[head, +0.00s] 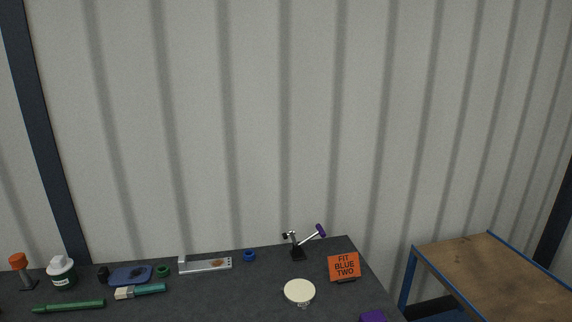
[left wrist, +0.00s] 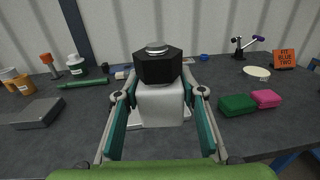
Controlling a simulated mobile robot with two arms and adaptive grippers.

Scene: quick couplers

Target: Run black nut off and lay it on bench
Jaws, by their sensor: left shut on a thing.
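The black nut (left wrist: 158,67) is a hexagonal piece in the middle of the left wrist view, with a silver metal end (left wrist: 156,48) showing at its top. A pale grey block (left wrist: 161,106) is directly below it. My left gripper (left wrist: 160,76) has its fingers on both sides of the nut and is shut on it. The exact contact at the fingertips is partly hidden. The bench (left wrist: 85,105) is dark grey and shows in both views. The nut is not seen in the head view. My right gripper is in neither view.
A green block (left wrist: 237,104) and a pink block (left wrist: 265,98) lie to the right, a grey box (left wrist: 38,113) to the left. Farther back are a green marker (head: 69,306), a brush (head: 140,291), a pale disc (head: 299,291) and an orange sign (head: 343,266). Bare bench lies between.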

